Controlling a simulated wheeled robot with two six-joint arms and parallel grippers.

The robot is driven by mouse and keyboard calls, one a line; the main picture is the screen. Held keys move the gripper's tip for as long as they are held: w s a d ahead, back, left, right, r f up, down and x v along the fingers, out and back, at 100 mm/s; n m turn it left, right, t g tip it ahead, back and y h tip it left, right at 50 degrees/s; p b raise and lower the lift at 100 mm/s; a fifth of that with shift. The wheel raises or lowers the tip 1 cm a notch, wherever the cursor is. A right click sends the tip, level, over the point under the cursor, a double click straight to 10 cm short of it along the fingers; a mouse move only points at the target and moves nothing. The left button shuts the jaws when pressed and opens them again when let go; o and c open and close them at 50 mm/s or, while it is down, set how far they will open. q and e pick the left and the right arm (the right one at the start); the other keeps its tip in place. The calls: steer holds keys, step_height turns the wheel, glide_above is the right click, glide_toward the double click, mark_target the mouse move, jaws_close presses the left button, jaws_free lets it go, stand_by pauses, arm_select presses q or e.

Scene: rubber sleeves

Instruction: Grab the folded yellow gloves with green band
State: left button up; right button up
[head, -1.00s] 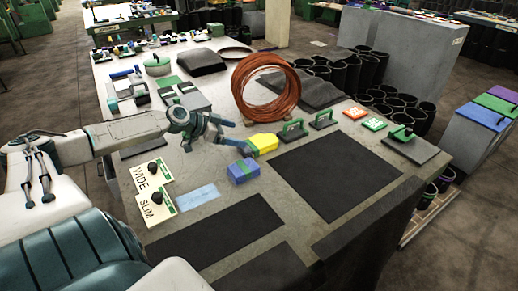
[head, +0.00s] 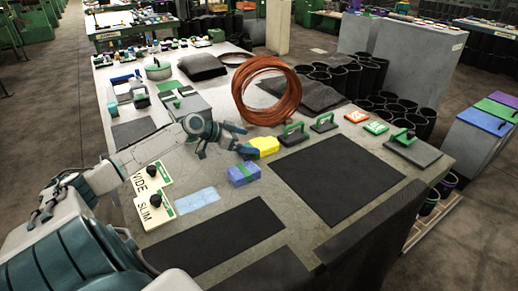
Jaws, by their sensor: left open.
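The folded yellow gloves (head: 266,145) lie on the grey table, left of the green-handled blocks. Little of their green band can be made out. My left gripper (head: 245,140) is open at the left side of the yellow gloves, with its fingers pointing toward them. I cannot tell whether a finger touches them. A folded blue pair with a green band (head: 243,173) lies just in front of the yellow one. My right gripper is not in view.
An orange coil (head: 267,90) stands behind the yellow gloves. Green-handled blocks (head: 294,134) are close to their right. Black mats (head: 337,176) cover the front right. WIDE and SLIM signs with black knobs (head: 153,202) stand at the left.

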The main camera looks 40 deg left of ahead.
mark_target(258, 145)
arm_select(q)
steer(key=shift+p+x, duration=0.35)
steer(key=shift+x, duration=1.7)
steer(key=shift+s+d+f, duration=0.15)
steer(key=shift+s+f, duration=0.05)
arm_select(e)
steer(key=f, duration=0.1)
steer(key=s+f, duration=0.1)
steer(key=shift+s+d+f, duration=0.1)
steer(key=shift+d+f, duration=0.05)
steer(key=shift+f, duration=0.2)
arm_select(q)
steer(key=c, duration=1.1)
